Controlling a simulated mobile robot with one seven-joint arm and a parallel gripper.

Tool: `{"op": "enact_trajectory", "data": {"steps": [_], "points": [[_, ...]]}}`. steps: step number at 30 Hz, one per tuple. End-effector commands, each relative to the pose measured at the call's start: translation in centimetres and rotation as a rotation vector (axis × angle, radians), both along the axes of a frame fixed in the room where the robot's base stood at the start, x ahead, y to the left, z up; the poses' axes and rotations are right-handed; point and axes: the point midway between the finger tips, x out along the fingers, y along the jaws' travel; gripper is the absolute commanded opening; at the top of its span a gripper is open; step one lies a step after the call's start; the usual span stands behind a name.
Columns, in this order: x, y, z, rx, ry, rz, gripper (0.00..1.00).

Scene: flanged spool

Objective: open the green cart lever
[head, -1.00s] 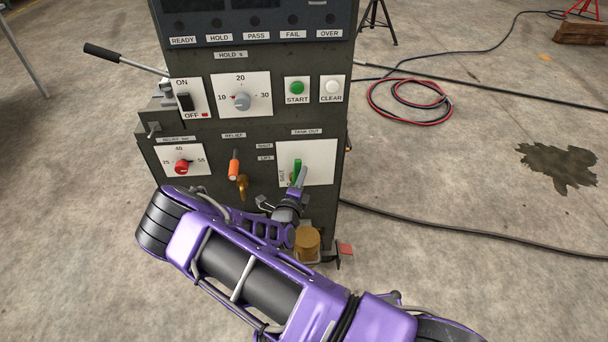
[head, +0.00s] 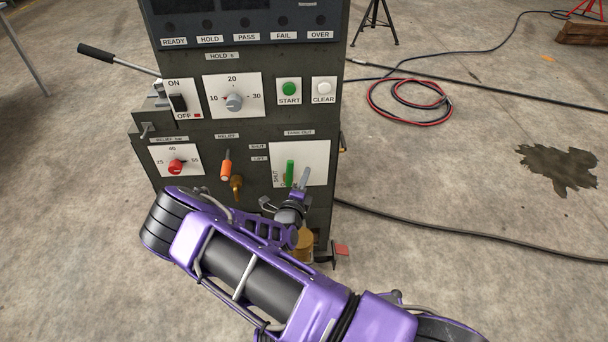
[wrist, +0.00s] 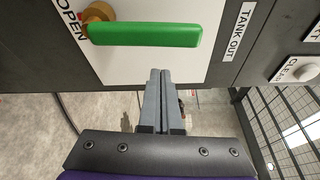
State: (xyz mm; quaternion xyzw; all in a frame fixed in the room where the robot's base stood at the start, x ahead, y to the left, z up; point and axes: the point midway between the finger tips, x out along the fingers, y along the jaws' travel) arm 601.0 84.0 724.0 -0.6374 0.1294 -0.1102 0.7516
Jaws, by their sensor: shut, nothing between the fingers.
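The green lever (head: 289,173) is on a white plate (head: 316,152) labelled TANK OUT, low on the cart's front. It stands upright in the head view, beside a SHUT mark. In the wrist view the lever (wrist: 150,34) lies across the plate, its brass pivot (wrist: 98,14) at the left near the word OPEN. My gripper (head: 303,178) is shut and empty, just right of the lever in the head view. In the wrist view its fingertips (wrist: 160,73) are below the lever, with a gap in the picture. The lever's lower end is partly hidden by my gripper in the head view.
An orange-handled relief lever (head: 226,166) and a red knob (head: 176,166) are left of the plate. START (head: 289,88) and CLEAR (head: 324,87) buttons are above. A brass-coloured cylinder (head: 303,245) is below my gripper. Hoses (head: 410,103) lie on the floor at right.

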Motion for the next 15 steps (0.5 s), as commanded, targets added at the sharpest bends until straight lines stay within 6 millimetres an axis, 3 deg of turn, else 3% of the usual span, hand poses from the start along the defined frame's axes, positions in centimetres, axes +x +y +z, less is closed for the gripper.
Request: {"op": "enact_trajectory", "data": {"steps": [4,9,15], "points": [[-0.6,0.1,0.0,0.001,0.002,0.0,0.0],[-4.7,1.6,0.2,0.001,0.002,0.002,0.0],[-8.0,2.8,0.2,0.001,0.002,0.001,0.0]]}}
